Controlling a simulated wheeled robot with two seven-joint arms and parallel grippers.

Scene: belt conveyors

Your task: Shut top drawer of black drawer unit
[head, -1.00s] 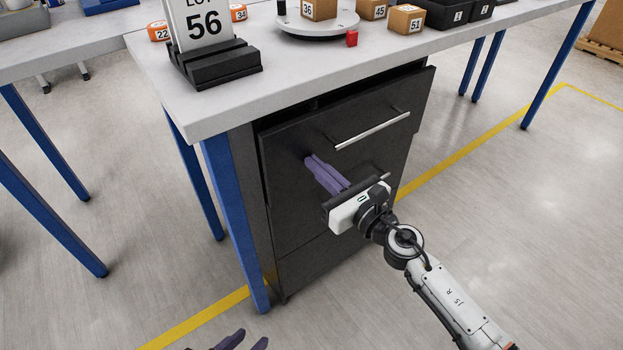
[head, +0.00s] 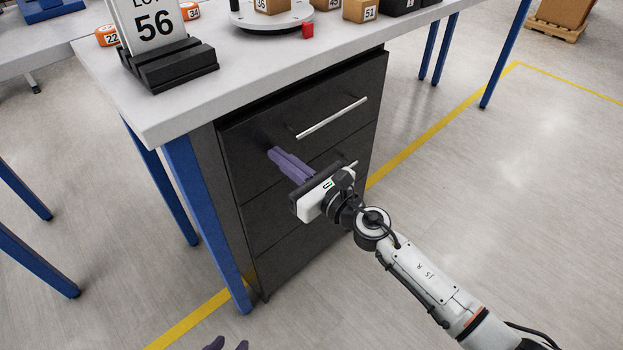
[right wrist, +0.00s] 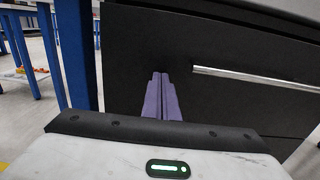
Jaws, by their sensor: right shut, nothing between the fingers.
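The black drawer unit (head: 275,263) stands under the grey worktop. Its top drawer (head: 345,88) has a silver bar handle (head: 332,117) and looks close to flush with the fronts below; I cannot tell whether a small gap remains. My right gripper (head: 272,151) is shut and empty, its purple fingertips at the left part of the top drawer's front, left of the handle. In the right wrist view the shut fingers (right wrist: 160,78) point at the drawer front (right wrist: 140,45); contact looks likely. My left gripper (head: 228,343) shows only its spread fingertips at the bottom edge.
A blue table leg (head: 205,220) stands just left of the drawer unit.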

